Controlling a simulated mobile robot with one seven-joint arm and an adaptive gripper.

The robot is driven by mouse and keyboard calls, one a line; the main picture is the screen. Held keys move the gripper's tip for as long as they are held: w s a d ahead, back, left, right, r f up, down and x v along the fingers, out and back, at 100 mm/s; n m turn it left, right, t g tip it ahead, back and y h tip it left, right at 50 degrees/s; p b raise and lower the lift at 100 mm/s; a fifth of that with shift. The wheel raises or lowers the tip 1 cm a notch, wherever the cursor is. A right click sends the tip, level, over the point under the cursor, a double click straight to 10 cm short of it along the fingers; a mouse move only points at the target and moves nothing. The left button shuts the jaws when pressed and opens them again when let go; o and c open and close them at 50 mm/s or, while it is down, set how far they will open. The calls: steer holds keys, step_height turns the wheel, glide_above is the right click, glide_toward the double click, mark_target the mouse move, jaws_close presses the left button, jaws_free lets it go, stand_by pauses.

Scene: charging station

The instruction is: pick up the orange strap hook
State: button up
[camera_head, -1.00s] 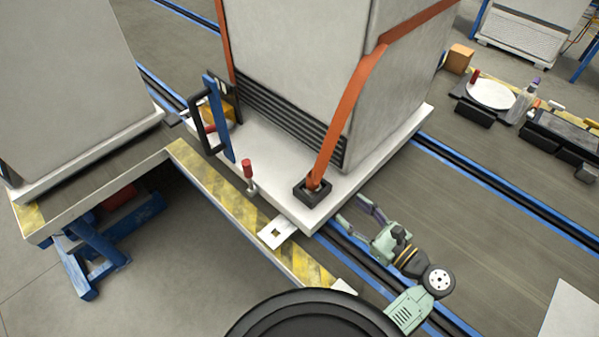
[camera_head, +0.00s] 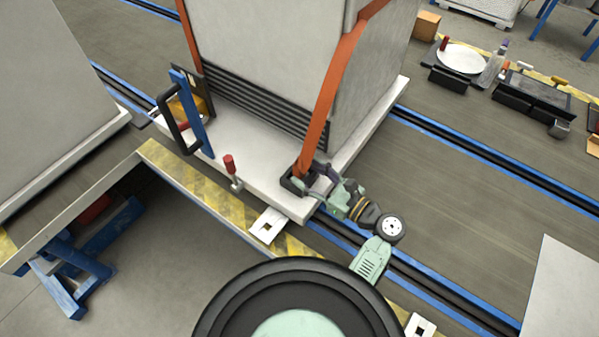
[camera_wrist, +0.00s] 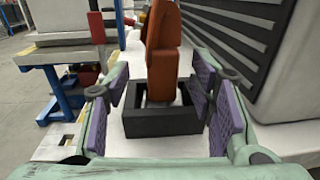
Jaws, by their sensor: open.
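The orange strap hook (camera_wrist: 164,72) stands upright in a small black open-topped holder (camera_wrist: 150,125) in the wrist view. In the head view the orange strap (camera_head: 330,90) runs down the grey cabinet's corner to the holder (camera_head: 287,182) on the pale pallet's near corner. My gripper (camera_head: 316,181) is beside the holder, reaching in from the right. In the wrist view my gripper (camera_wrist: 160,90) is open, its purple pads apart to the left and right of the hook. No contact with the hook shows. The hook's lower end is hidden in the holder.
A red-handled clamp (camera_head: 231,170) and a blue bracket with a black handle (camera_head: 188,115) stand left of the holder. The grey cabinet (camera_head: 265,60) rises close behind it. A yellow-striped edge (camera_head: 200,190) runs along the pallet's near side.

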mark_target(304, 170)
steer(key=b+x, duration=0.2)
steer(key=x, duration=0.1)
steer(key=shift+w+f, duration=0.2)
steer(key=shift+w, duration=0.05)
steer(key=shift+a+r, duration=0.15)
steer(key=shift+c, duration=0.5)
jaws_close()
